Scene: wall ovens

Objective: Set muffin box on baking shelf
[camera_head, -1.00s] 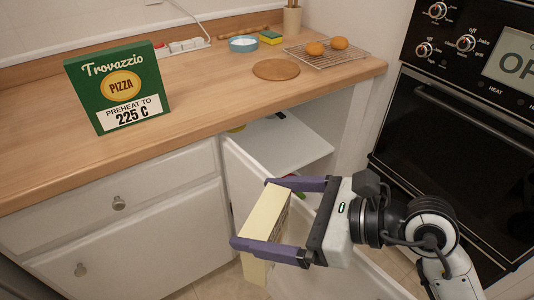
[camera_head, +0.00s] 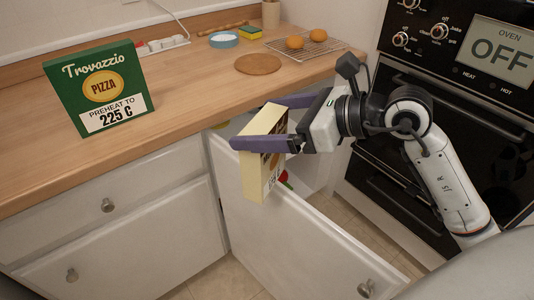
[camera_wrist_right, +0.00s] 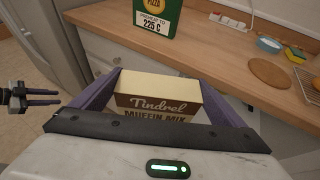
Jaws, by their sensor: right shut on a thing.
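The muffin box (camera_head: 254,176), cream with a brown label, is upright between the purple fingers of my right gripper (camera_head: 262,128). In the right wrist view the box (camera_wrist_right: 158,88) reads "Tindrel Muffin Mix". My right gripper is shut on it, in front of the open lower cabinet and above its swung-out door (camera_head: 300,240). A white shelf (camera_head: 240,122) inside the cabinet is mostly hidden by the gripper and box. My left gripper (camera_wrist_right: 45,97) shows only at the left of the right wrist view, empty, its fingers apart.
The wooden counter (camera_head: 180,105) above holds a green pizza box (camera_head: 99,88), a round board (camera_head: 258,64) and a wire rack (camera_head: 318,52) with buns. A black oven (camera_head: 430,120) stands to the right. A red thing (camera_head: 284,177) shows behind the door.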

